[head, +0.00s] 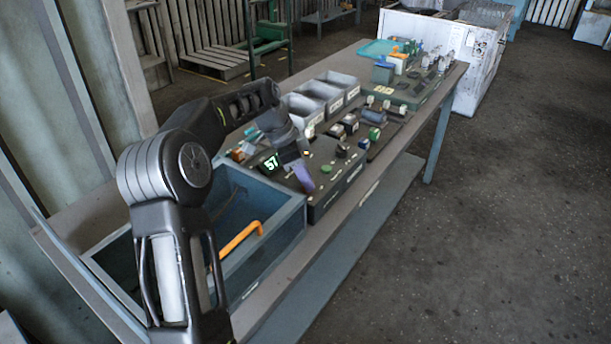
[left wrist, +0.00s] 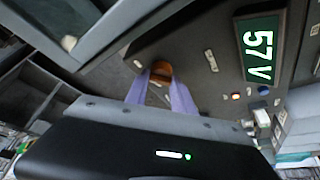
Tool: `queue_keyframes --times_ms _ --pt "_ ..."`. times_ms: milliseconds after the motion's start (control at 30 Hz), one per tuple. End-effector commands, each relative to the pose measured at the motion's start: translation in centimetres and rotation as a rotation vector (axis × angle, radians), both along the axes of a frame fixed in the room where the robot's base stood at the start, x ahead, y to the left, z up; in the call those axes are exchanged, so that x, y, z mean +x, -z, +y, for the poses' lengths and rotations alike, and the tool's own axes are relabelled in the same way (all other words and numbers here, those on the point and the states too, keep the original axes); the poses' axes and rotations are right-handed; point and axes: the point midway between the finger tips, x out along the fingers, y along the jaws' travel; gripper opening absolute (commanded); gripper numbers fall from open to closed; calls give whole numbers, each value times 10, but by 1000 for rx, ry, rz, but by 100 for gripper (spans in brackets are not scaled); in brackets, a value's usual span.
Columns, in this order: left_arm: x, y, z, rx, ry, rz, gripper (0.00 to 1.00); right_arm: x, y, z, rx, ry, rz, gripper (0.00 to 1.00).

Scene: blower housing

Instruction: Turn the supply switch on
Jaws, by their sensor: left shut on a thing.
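A dark control panel (head: 322,196) stands on the workbench, with a green display (head: 271,163) that also shows in the left wrist view (left wrist: 258,48) and reads 57 V there. My left gripper (head: 306,181) reaches down to the panel's near end. In the left wrist view its purple fingers (left wrist: 161,80) are shut on an orange-brown knob (left wrist: 161,68), apparently the supply switch. The fingers hide part of the knob, and I cannot read its label or tell its setting. My right gripper is not in view.
A blue open bin (head: 285,222) with an orange-handled tool (head: 240,240) stands at the panel's near end. Grey trays (head: 328,92) stand behind the panel. More panels with knobs and blocks (head: 400,92) fill the far bench. The floor at right is clear.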

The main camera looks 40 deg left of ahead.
Motion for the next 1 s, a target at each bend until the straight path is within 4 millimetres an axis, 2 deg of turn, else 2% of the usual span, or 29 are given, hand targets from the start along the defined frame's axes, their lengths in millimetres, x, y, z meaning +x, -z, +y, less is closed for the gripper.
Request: queue_keyframes --times_ms 200,233,500,800,1000 --pt "-1 1 1 2 0 3 0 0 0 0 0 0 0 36" --pt "-1 1 1 2 0 3 30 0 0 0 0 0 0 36" --pt "-1 1 0 1 -1 2 51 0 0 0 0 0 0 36" --pt "-1 -2 1 1 -1 0 51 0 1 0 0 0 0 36" --pt "-6 -21 7 3 -2 -2 51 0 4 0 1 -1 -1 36"
